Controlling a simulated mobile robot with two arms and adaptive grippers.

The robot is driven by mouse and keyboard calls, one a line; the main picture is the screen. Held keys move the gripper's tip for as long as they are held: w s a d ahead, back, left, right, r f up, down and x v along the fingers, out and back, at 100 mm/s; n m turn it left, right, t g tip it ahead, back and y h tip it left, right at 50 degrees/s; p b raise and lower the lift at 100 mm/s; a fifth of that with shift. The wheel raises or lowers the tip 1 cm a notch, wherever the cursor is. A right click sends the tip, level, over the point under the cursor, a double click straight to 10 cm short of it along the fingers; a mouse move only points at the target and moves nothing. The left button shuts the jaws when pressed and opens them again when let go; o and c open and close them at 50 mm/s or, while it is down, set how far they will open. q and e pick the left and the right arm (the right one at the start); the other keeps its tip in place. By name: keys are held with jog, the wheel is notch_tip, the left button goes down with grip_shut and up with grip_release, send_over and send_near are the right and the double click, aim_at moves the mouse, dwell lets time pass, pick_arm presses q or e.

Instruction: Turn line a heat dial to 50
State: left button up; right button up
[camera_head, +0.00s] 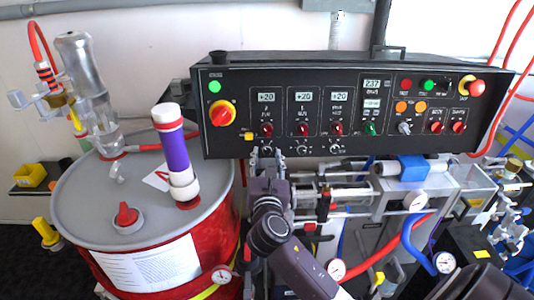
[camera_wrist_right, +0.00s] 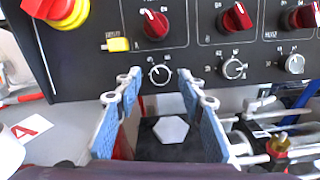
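The black control panel (camera_head: 225,80) has three columns, each with a +20 display, a red knob and a small white-ringed dial below. The lettering is too small to read surely; the leftmost column's dial (camera_wrist_right: 159,75) appears to be the line A heat dial. In the head view this dial (camera_head: 267,151) is at the panel's lower edge, just above my right gripper (camera_head: 267,160). In the right wrist view my right gripper (camera_wrist_right: 160,88) is open, its fingertips apart just below the dial, one towards each side. Contact cannot be told. My left gripper is not in view.
A red leftmost knob (camera_wrist_right: 154,24) and a yellow tag (camera_wrist_right: 117,44) are close above the dial. A red-yellow switch (camera_head: 221,113) is to its left. A red drum (camera_head: 215,245) stands left of my right arm; metal pump parts (camera_head: 340,193) lie to the right.

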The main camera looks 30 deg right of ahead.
jog(key=shift+w+d, duration=0.3)
jog(key=shift+w, duration=0.15)
jog(key=shift+c, duration=0.3)
grip_shut()
jog(key=shift+m, duration=0.5)
jog(key=m+g+h, duration=0.1)
jog(key=m, duration=0.4)
jog(key=shift+a+r+p, duration=0.1)
jog(key=shift+p, duration=0.3)
jog(key=m+g, duration=0.1)
jog(key=m, duration=0.6)
jog(key=shift+w+p, duration=0.1)
jog(key=shift+p, duration=0.25)
jog(key=shift+m, duration=0.3)
